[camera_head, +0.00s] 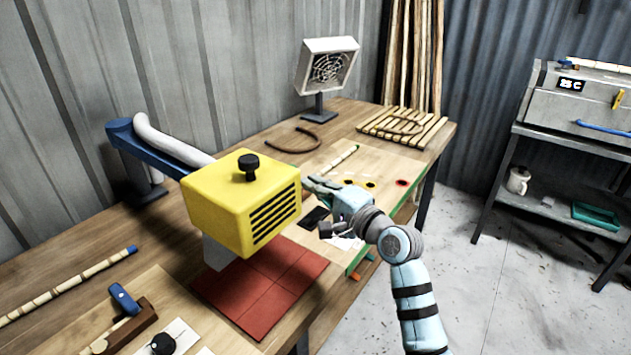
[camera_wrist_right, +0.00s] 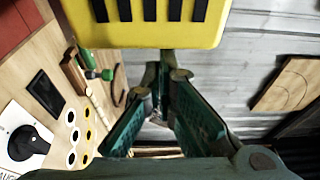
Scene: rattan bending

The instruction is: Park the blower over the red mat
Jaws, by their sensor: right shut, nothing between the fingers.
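The blower (camera_head: 215,205) is a yellow box with a black knob on top and black vent slots on its right face. It hangs from a blue arm (camera_head: 175,150) with a white hose, and its grey nozzle (camera_head: 215,254) points down. In the picture the blower covers the back left part of the red mat (camera_head: 275,295); I cannot tell how exactly it is centred. My right gripper (camera_head: 308,183) is shut and empty, just right of the vented face. In the right wrist view the yellow blower (camera_wrist_right: 150,38) fills the top, ahead of the fingers (camera_wrist_right: 160,95); contact is unclear.
A fan heater (camera_head: 328,72) stands at the bench's far end, near a slatted rack (camera_head: 402,127) and a curved rattan piece (camera_head: 293,142). A plane (camera_head: 130,325) and a rattan pole (camera_head: 65,287) lie at front left. Open floor is at right.

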